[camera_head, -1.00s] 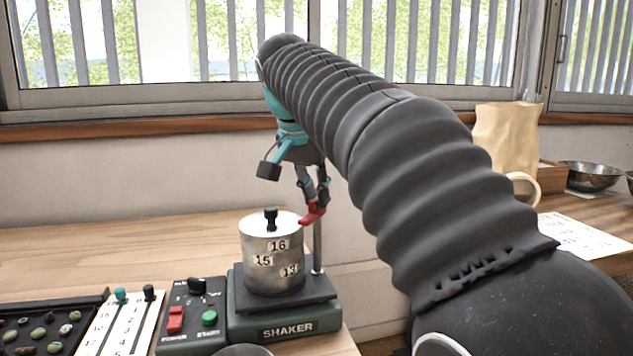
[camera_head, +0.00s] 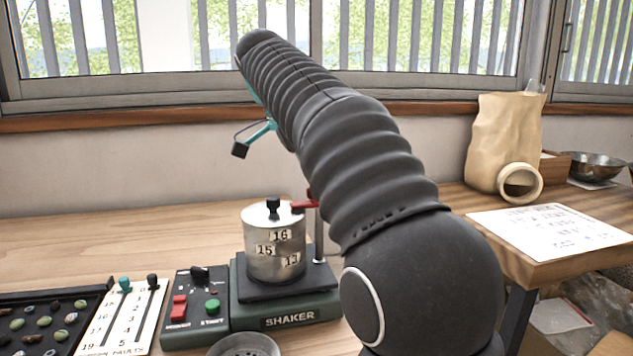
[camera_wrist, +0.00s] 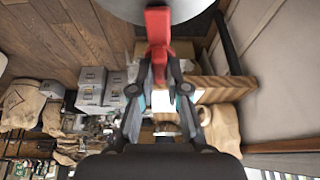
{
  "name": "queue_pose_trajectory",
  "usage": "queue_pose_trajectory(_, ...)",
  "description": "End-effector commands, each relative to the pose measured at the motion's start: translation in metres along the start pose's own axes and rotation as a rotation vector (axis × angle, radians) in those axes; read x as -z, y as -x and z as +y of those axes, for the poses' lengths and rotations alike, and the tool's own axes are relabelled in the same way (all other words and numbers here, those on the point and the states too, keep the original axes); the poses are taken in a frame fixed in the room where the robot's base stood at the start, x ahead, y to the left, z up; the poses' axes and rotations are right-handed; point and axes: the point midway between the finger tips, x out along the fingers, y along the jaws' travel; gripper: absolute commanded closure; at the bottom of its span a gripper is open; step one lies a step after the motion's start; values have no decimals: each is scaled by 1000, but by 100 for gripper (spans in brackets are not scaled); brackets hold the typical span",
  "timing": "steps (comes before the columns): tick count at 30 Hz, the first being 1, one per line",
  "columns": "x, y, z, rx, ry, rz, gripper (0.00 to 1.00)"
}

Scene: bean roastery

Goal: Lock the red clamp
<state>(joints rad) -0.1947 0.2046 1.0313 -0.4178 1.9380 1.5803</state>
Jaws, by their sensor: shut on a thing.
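The red clamp (camera_head: 304,206) sits at the post on the right of the shaker (camera_head: 289,319), level with the lid of the metal sieve can (camera_head: 275,245). Its left end reaches the lid's right edge; whether it presses on the lid I cannot tell. In the wrist view the red clamp (camera_wrist: 157,42) lies between the fingertips of my gripper (camera_wrist: 159,72), which is shut on it. The round can edge (camera_wrist: 180,8) shows at the top there. In the head view my arm hides the fingers and the clamp's right end.
A control box (camera_head: 195,308) with a red switch and green button stands left of the shaker. A bean tray (camera_head: 45,322) and a lever card (camera_head: 122,315) are further left. The table behind the shaker is clear.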

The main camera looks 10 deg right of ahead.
Motion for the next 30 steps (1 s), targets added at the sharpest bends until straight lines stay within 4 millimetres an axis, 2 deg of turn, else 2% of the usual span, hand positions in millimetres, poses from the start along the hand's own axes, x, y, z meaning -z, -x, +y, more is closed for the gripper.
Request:
queue_pose_trajectory(20,0,0,0,-22,-52,-1,100)
queue_pose_trajectory(21,0,0,0,-22,-52,-1,76)
queue_pose_trajectory(23,0,0,0,-22,-52,-1,61)
queue_pose_trajectory(30,0,0,0,-22,-51,-1,60)
